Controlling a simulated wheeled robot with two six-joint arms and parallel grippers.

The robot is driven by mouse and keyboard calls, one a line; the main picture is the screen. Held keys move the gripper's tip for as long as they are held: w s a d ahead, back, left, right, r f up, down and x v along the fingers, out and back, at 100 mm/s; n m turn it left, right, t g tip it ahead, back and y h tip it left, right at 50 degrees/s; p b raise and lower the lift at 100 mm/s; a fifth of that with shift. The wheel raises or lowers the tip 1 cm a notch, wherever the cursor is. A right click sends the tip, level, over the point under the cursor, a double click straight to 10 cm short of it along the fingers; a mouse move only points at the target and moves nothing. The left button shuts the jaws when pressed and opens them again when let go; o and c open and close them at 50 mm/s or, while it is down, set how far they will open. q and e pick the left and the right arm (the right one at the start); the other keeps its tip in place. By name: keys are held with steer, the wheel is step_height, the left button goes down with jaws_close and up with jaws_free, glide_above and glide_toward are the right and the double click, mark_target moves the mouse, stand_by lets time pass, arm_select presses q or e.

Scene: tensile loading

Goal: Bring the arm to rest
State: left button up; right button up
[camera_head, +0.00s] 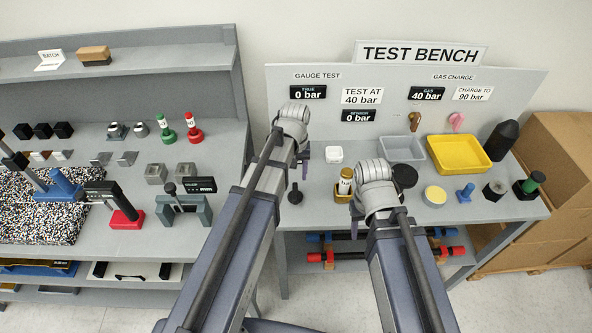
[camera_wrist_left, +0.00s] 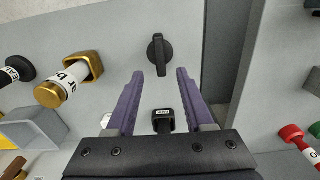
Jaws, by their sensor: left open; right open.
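My left gripper (camera_head: 304,158) hangs over the left part of the test bench (camera_head: 320,232). In the left wrist view its two purple fingers (camera_wrist_left: 160,92) are spread apart with nothing held between them. A black knob-like piece (camera_wrist_left: 159,52) lies on the grey surface beyond the fingertips. It also shows in the head view (camera_head: 295,194). A small black block with a label (camera_wrist_left: 164,120) shows between the fingers, apart from both. My right gripper (camera_head: 356,219) is over the bench's front edge, beside a gold-based cylinder (camera_head: 345,182). Its fingers are mostly hidden by the wrist.
On the bench stand a white block (camera_head: 334,154), a grey tray (camera_head: 402,149), a yellow tray (camera_head: 460,157) and several small parts. Cardboard boxes (camera_head: 556,150) stand at the right.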

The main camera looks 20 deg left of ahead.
arm_select(q)
steer(key=s+d+f+m+y+b, duration=0.1)
steer(key=s+d+f+m+b, duration=0.1)
steer(key=s+d+m, duration=0.4)
steer(key=s+d, duration=0.4)
steer(key=s, duration=0.4)
steer(key=shift+s+d+f+m+b, duration=0.15)
steer(key=shift+f+m+b, duration=0.15)
steer(key=shift+m, duration=0.1)
